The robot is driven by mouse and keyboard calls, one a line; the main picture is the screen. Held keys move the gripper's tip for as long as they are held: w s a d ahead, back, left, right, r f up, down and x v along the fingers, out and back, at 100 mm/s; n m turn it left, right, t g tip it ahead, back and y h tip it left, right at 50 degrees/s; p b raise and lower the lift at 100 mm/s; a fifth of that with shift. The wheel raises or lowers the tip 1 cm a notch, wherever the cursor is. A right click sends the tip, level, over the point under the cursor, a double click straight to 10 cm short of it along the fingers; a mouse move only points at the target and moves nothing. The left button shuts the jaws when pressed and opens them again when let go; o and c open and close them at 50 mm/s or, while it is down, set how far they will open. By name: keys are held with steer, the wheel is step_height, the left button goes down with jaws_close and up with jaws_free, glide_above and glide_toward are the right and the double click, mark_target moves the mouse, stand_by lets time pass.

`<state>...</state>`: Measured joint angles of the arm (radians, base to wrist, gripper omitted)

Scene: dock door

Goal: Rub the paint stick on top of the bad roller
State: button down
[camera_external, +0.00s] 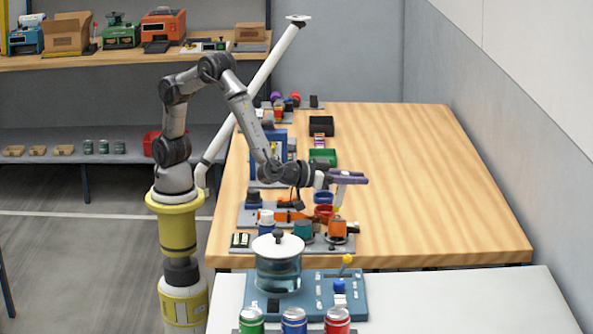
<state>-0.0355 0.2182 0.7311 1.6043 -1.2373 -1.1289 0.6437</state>
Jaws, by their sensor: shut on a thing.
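My gripper (352,178) is above the wooden table near its front left part. It is shut on a thin pale stick (340,196), which I take for the paint stick; it hangs down below the fingers. Under it is a grey base with a teal piece (303,231) and an orange piece (338,229). The stick's lower end appears above the orange piece; I cannot tell whether they touch. The bad roller cannot be told apart at this size.
Red (324,211) and blue (323,197) rings or cups stand just behind. A glass pot with a white lid (278,245) and several cans (293,321) are in front. Green (322,157) and black (321,125) trays lie farther back. The table's right side (440,190) is clear.

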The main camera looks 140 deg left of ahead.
steer(key=shift+w+d+f, duration=0.15)
steer(key=shift+d+f, duration=0.05)
steer(key=shift+f, duration=0.65)
stand_by(0.3)
steer(key=shift+f, duration=0.1)
stand_by(1.9)
step_height(320, 180, up, 6)
steer(key=s+a, duration=0.1)
steer(key=shift+a, duration=0.2)
stand_by(0.4)
steer(key=shift+s+a+r, duration=0.15)
steer(key=shift+a+r, duration=0.05)
steer(key=shift+r, duration=0.5)
steer(key=shift+s+a+r, duration=0.15)
steer(key=shift+r, duration=0.5)
